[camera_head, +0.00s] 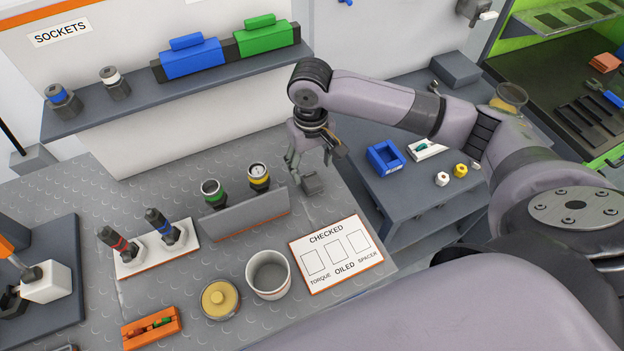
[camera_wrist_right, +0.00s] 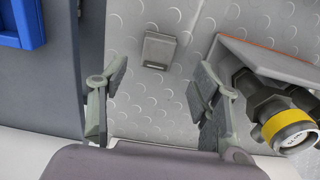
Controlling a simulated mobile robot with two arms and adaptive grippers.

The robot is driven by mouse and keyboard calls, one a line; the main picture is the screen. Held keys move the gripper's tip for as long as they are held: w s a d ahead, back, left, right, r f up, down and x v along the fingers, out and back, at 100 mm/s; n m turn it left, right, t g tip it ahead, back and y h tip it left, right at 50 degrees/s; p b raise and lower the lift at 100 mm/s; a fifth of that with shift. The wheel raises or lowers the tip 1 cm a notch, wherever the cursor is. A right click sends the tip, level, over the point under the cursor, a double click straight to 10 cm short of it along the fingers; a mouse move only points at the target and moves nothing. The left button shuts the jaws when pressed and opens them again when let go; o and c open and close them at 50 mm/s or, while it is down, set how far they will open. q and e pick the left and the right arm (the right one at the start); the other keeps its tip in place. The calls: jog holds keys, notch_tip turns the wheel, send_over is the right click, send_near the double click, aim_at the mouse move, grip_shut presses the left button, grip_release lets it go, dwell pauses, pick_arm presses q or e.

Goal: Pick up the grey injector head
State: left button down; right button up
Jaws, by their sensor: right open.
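A small grey block, which looks like the grey injector head (camera_head: 312,182), lies on the grey studded bench top, to the right of the grey angled rack. In the right wrist view the grey injector head (camera_wrist_right: 159,50) lies between and beyond the fingertips, with clear bench around it. My right gripper (camera_head: 309,160) points down above and slightly left of it in the head view. Its two fingers (camera_wrist_right: 160,82) are spread wide with nothing between them, and they do not appear to touch the block. My left gripper is not in view.
The angled rack (camera_head: 248,214) holds green- and yellow-ringed parts close by; the yellow-ringed part (camera_wrist_right: 288,125) is beside the right finger. A blue bin (camera_head: 385,158) is on the side table.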

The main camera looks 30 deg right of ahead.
aim_at(313, 179)
jog(key=shift+f, duration=0.75)
jog(key=shift+s+f, duration=0.1)
jog(key=shift+f, duration=0.15)
notch_tip(313, 179, down, 4)
jog(key=shift+d+r+p, duration=0.15)
jog(key=shift+r+p, duration=0.05)
jog(key=shift+p, duration=0.6)
jog(key=shift+f, duration=0.65)
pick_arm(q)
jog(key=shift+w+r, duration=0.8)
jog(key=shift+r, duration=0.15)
pick_arm(e)
jog(key=shift+c, duration=0.3)
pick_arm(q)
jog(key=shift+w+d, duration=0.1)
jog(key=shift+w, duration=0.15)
pick_arm(e)
jog(key=c, duration=1.2)
